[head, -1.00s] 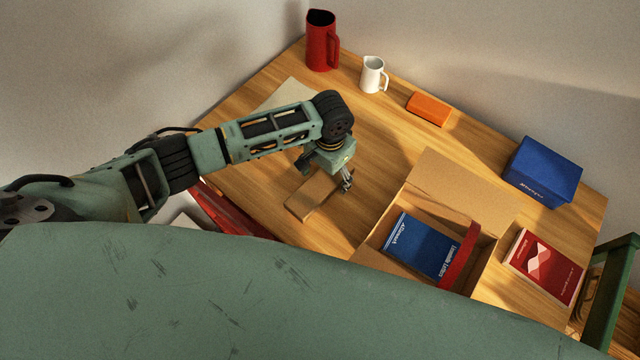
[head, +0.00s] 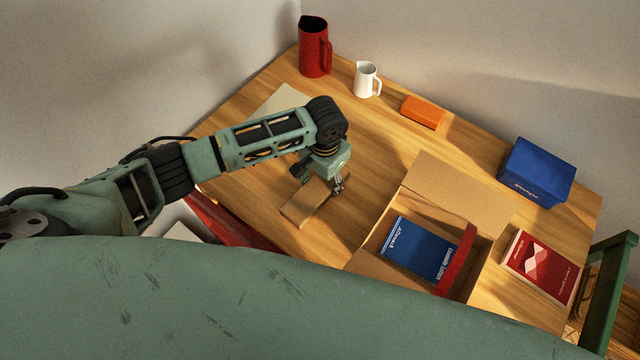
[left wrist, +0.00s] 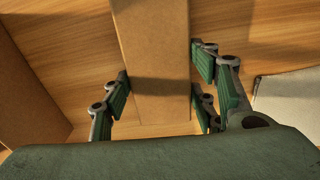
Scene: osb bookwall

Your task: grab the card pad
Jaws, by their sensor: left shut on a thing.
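The card pad (head: 303,205) is a brown oblong block over the wooden table, left of the open carton, in the head view. My left gripper (head: 335,186) is shut on it near its far right end. In the left wrist view the pad (left wrist: 155,55) runs between the finger pads of the left gripper (left wrist: 161,98). I cannot tell if it is touching the table. My right gripper is in neither view.
An open carton (head: 372,262) holds a blue book (head: 420,248) and a red strip. A red book (head: 541,266), blue box (head: 539,172), orange block (head: 423,112), white jug (head: 367,80) and red pitcher (head: 314,48) stand around the table edges.

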